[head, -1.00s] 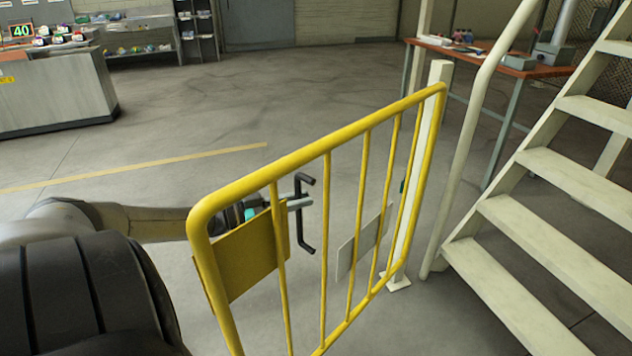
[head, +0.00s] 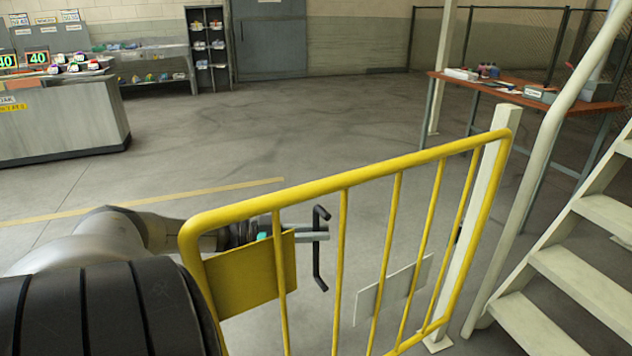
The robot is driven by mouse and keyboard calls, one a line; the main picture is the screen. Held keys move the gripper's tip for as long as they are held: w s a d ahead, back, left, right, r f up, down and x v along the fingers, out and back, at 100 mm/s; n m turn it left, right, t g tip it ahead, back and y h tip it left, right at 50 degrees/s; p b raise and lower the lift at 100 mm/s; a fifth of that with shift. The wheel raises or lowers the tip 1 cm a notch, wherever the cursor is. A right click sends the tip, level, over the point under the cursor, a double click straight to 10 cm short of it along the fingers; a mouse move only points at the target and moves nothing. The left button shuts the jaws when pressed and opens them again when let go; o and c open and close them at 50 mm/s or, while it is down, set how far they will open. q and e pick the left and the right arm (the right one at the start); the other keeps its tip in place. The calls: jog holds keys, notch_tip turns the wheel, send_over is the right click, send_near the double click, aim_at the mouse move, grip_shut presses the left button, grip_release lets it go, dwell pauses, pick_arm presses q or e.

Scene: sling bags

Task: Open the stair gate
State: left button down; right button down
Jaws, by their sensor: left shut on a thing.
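The yellow stair gate (head: 342,187) stands right in front of me, its far end at a cream post (head: 481,215) beside the stairs. A black handle (head: 317,250) shows on the gate's far side, behind its bars. My left arm reaches around the gate's near left end. My left gripper (head: 322,232) is behind the gate and shut on the black handle. A yellow plate and bars of the gate partly hide the gripper. My right gripper is not in view.
Cream stairs (head: 575,275) with a handrail stand at the right. An orange-topped workbench (head: 520,95) is behind the gate. A grey counter (head: 65,120) and shelves (head: 208,50) are at the back left. The floor between is clear.

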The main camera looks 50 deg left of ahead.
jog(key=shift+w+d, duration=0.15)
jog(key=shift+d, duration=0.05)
pick_arm(q)
jog(key=c, duration=0.8)
grip_release()
jog(key=shift+w, duration=0.15)
jog(key=shift+a, duration=0.1)
jog(key=b+v, duration=0.1)
jog(key=v, duration=1.4)
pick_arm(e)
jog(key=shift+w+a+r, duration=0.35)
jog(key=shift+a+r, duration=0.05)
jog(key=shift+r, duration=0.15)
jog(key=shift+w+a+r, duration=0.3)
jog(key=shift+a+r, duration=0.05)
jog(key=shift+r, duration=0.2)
